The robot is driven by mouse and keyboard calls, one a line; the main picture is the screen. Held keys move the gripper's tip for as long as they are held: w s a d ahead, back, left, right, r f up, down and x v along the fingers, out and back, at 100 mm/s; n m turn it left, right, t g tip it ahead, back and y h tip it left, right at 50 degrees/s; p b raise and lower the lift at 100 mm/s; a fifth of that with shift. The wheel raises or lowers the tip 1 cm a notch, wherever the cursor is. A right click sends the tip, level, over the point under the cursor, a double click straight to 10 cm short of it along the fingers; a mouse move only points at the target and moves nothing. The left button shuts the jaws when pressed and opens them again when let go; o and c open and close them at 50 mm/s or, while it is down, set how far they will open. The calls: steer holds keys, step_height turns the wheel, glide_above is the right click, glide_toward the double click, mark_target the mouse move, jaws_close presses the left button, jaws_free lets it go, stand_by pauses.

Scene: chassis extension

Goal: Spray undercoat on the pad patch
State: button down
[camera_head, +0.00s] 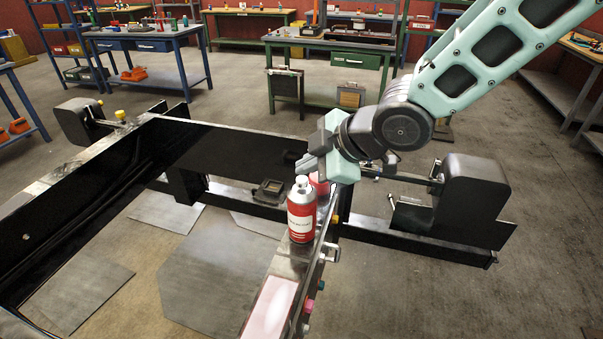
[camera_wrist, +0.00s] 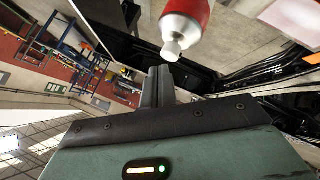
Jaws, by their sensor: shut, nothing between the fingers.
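A red spray can (camera_head: 301,218) with a white label and white cap stands upright on the dark chassis rail. In the wrist view the can (camera_wrist: 187,14) shows its white nozzle end, just beyond my fingers and apart from them. My gripper (camera_head: 304,164) is just above and behind the can's cap; its fingers (camera_wrist: 160,76) are shut and empty. A pale pinkish-white patch (camera_head: 270,308) lies on the rail nearer the camera, likely the pad patch; a pale patch also shows in the wrist view (camera_wrist: 294,18).
A second red item (camera_head: 320,184) stands close behind the can, partly hidden by my gripper. Small coloured knobs (camera_head: 310,305) line the rail's right side. Black frame beams (camera_head: 214,148) surround an open middle with flat plates (camera_head: 215,285) below. Workbenches (camera_head: 330,43) stand far back.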

step_height(320, 180, up, 6)
steer(key=p, duration=0.6)
stand_by(0.4)
stand_by(2.2)
